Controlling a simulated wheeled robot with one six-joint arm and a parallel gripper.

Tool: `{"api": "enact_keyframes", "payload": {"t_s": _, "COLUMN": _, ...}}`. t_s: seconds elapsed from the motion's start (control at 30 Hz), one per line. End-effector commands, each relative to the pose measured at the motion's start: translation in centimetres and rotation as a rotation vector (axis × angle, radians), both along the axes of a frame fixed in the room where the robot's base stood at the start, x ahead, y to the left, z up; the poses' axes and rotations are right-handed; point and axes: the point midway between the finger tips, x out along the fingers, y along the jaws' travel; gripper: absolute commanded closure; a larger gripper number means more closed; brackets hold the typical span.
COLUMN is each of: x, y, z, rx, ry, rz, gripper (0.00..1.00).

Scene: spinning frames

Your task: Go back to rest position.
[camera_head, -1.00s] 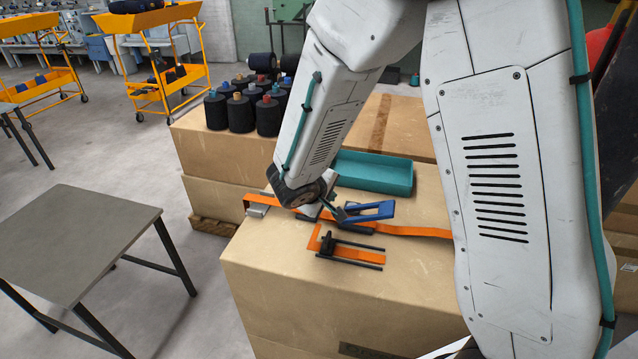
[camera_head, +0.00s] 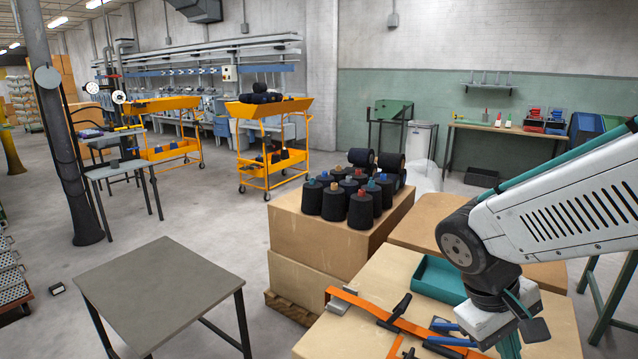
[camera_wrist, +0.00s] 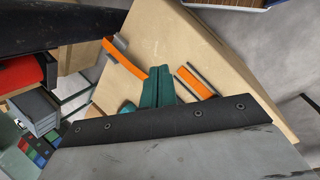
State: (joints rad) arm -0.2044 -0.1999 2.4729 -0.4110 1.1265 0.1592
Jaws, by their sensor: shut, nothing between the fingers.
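My gripper (camera_head: 510,345) is at the lower right of the head view, above the cardboard boxes, and its fingers are partly cut off by the lower edge. In the wrist view its teal fingers (camera_wrist: 156,86) are together with nothing between them. The box top (camera_wrist: 170,35) lies beyond them, with an orange strap (camera_wrist: 125,57) to the left and an orange piece with dark bars (camera_wrist: 195,82) to the right. The fingers appear apart from these things.
A teal tray (camera_head: 437,275) is close to my wrist. An orange strap (camera_head: 372,308) and a blue-handled tool (camera_head: 450,341) lie on the near box. Dark yarn cones (camera_head: 361,210) stand on a box behind. A grey table (camera_head: 160,290) is at the left, with open floor beyond.

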Motion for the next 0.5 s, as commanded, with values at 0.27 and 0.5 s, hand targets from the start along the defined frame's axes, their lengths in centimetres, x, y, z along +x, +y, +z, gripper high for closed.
{"api": "enact_keyframes", "payload": {"t_s": 0.27, "x": -6.8, "y": 2.0, "z": 4.8, "rx": 0.302, "ry": -0.100, "rz": -0.152, "gripper": 1.00}}
{"api": "enact_keyframes", "payload": {"t_s": 0.5, "x": -9.0, "y": 2.2, "z": 7.5, "rx": 0.400, "ry": -0.255, "rz": -0.230, "gripper": 1.00}}
